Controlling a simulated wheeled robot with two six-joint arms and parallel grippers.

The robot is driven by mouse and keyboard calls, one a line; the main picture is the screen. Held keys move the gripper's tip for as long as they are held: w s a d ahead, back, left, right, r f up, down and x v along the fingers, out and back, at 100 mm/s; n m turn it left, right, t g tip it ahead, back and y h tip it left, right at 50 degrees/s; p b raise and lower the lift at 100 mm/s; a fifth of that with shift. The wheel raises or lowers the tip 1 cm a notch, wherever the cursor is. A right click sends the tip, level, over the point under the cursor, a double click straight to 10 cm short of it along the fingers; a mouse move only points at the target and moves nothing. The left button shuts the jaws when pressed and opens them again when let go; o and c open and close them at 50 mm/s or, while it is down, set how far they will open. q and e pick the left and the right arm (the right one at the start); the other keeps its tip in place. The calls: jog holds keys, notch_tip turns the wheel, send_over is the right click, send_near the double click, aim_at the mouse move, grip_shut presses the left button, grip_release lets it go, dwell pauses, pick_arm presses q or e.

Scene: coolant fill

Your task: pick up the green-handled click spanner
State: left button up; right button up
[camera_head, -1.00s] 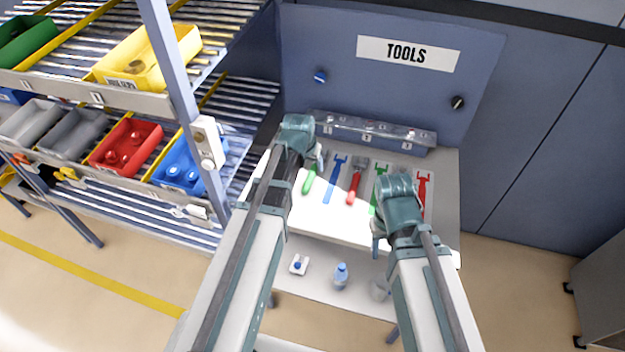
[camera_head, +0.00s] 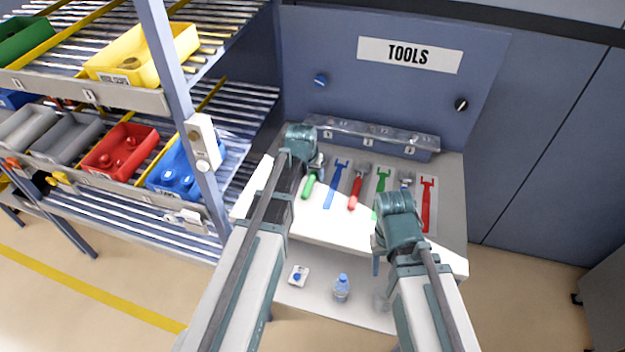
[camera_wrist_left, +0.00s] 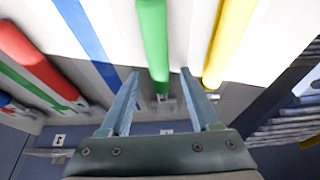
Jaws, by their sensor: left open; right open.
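The green-handled spanner (camera_head: 309,187) lies at the left part of the tool bench, partly hidden by my left arm. In the left wrist view its green handle (camera_wrist_left: 153,40) runs between the two fingers, apart from both; its metal end is barely visible. My left gripper (camera_wrist_left: 160,76) is open over it and empty. In the head view the left gripper (camera_head: 308,158) is above the bench and its fingers are mostly hidden. My right gripper (camera_head: 384,250) is open and empty near the bench's front edge, on the right.
A yellow handle (camera_wrist_left: 230,40) lies close beside the green one. A red-handled tool (camera_head: 355,192) lies further right, past a blue tool outline (camera_head: 335,185). A clear-topped rail (camera_head: 370,138) runs along the back. A bin rack (camera_head: 203,150) stands at left; a bottle (camera_head: 342,288) is below.

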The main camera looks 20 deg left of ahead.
pick_arm(q)
jog(key=shift+f, duration=0.2)
grip_shut()
dwell(0.4)
